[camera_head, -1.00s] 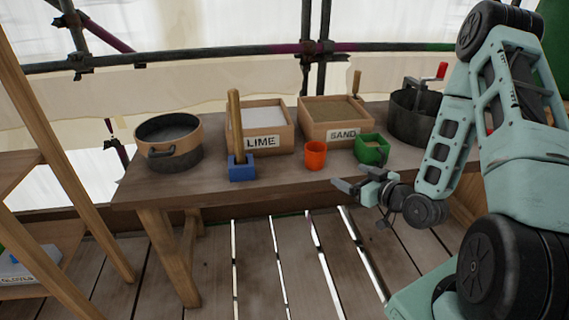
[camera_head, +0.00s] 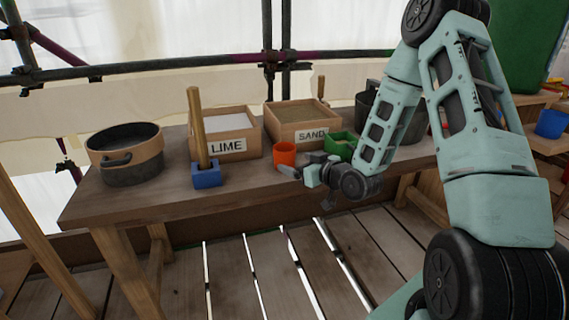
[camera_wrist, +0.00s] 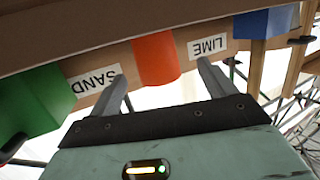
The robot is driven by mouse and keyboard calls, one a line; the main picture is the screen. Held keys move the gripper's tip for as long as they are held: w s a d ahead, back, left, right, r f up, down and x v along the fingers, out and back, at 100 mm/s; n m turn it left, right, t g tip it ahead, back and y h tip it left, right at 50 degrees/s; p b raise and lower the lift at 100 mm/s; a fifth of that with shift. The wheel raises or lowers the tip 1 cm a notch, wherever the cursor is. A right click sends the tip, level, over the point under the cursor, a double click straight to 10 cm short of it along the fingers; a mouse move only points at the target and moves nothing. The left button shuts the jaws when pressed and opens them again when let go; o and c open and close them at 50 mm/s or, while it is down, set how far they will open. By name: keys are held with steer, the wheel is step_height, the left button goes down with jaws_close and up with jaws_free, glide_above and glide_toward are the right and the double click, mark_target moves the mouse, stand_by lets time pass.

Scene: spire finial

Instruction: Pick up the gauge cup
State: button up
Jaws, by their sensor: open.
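The orange cup (camera_head: 285,153), which I take to be the gauge cup, stands upright near the front edge of the wooden bench in the head view. My gripper (camera_head: 301,165) is at the bench front, close to the cup on its near right side. In the wrist view the orange cup (camera_wrist: 155,58) lies ahead, framed between the two spread fingers of my gripper (camera_wrist: 162,70). The fingers are open and empty. The wrist view is turned over, with its labels upside down. I cannot tell exactly how far the fingertips are from the cup.
A green container (camera_head: 342,147) stands just right of the cup. A blue block (camera_head: 206,175) with a wooden handle stands left. LIME (camera_head: 226,146) and SAND (camera_head: 311,134) boxes stand behind. A round pan (camera_head: 125,155) is far left. The bench (camera_head: 240,187) has bare wood left of the cup.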

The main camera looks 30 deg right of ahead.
mark_target(285, 159)
steer(key=shift+d+f+x, duration=0.1)
steer(key=shift+f+x, duration=0.05)
steer(key=shift+x, duration=1.15)
steer(key=shift+d+f+x, duration=0.1)
steer(key=shift+x, duration=1.15)
steer(key=shift+d+f+x, duration=0.1)
steer(key=shift+f+x, duration=0.05)
steer(key=shift+x, duration=1.15)
steer(key=shift+s, duration=0.1)
steer(key=c, duration=1.1)
